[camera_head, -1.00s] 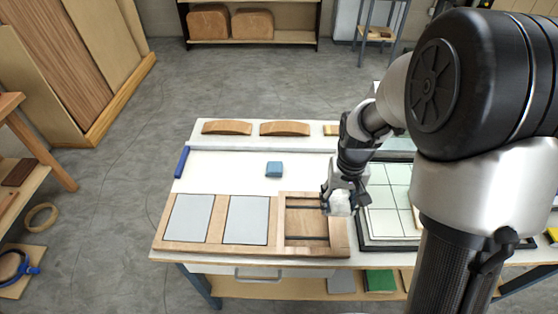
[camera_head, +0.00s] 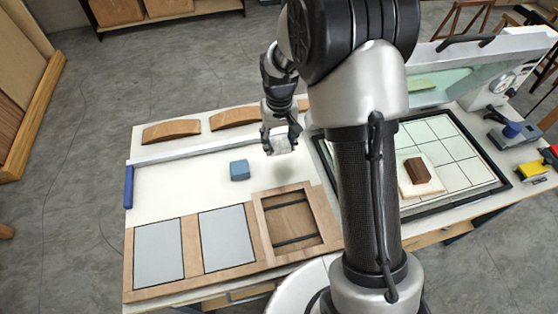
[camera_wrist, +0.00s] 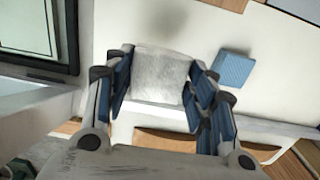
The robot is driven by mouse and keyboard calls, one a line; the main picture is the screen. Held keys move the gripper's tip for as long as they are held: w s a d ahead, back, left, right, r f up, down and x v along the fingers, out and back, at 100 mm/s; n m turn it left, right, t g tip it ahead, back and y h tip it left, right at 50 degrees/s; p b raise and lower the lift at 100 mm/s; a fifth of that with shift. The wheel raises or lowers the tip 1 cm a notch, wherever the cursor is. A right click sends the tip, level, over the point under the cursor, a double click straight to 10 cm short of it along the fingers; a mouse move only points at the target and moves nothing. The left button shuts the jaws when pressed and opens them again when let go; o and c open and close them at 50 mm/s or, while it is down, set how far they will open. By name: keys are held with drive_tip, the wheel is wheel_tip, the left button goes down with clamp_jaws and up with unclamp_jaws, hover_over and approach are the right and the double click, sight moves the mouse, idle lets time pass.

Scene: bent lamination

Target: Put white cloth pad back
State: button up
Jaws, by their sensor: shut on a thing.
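A white cloth pad (camera_wrist: 160,77) sits between the blue-lined fingers of my gripper (camera_wrist: 162,90) in the wrist view. In the head view the gripper (camera_head: 280,140) is shut on the pad (camera_head: 282,143) and holds it above the white work surface, to the right of a blue block. A shadow lies on the surface below it. The wooden frame (camera_head: 262,225) stands nearer the front, with an open recess on its right and grey panels in its other two bays. The pad's underside is hidden.
The blue block (camera_head: 239,170) lies on the white surface; it also shows in the wrist view (camera_wrist: 232,68). Curved wooden pieces (camera_head: 171,132) line the back. A gridded press bed (camera_head: 445,150) with a brown block (camera_head: 417,171) is at the right. A blue bar (camera_head: 129,187) lies at the left edge.

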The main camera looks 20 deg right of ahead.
sight(279, 164)
drive_tip(key=shift+f+b, duration=0.95)
drive_tip(key=shift+f, duration=2.95)
drive_tip(key=shift+f, duration=0.25)
drive_tip(key=o, duration=0.9)
drive_tip(key=shift+r, duration=0.1)
drive_tip(key=shift+o, duration=0.2)
